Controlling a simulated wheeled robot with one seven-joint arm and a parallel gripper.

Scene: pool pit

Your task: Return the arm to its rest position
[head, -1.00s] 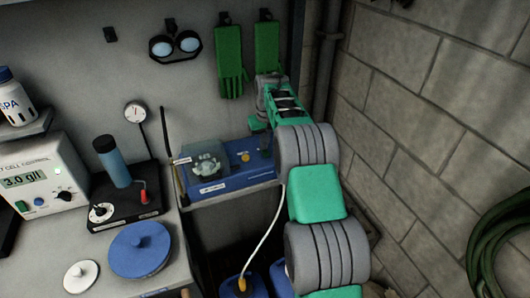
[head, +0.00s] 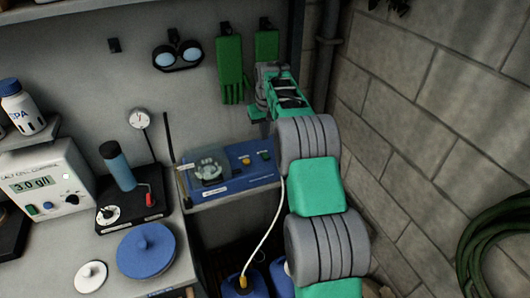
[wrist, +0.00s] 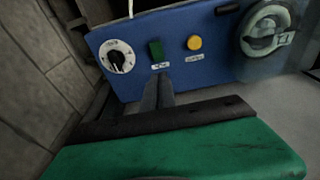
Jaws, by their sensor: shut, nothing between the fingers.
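My arm reaches up the right middle of the head view, beside the block wall. My gripper (wrist: 157,92) is shut and empty; its grey fingers are together in the wrist view. They point towards the blue pump box (wrist: 178,72) and appear in front of its face, below the green switch (wrist: 155,50) and yellow button (wrist: 194,43). I cannot tell whether they touch it. In the head view the wrist end of the arm is above and right of the blue pump box (head: 255,173), and the fingertips are hard to make out there.
Green gloves (head: 230,68) and goggles (head: 178,55) hang on the back wall. The block wall (head: 430,130) is close on the right, with a coiled green hose (head: 500,240). A white tube (head: 268,235) runs down below the box. A bench with instruments (head: 122,190) stands left.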

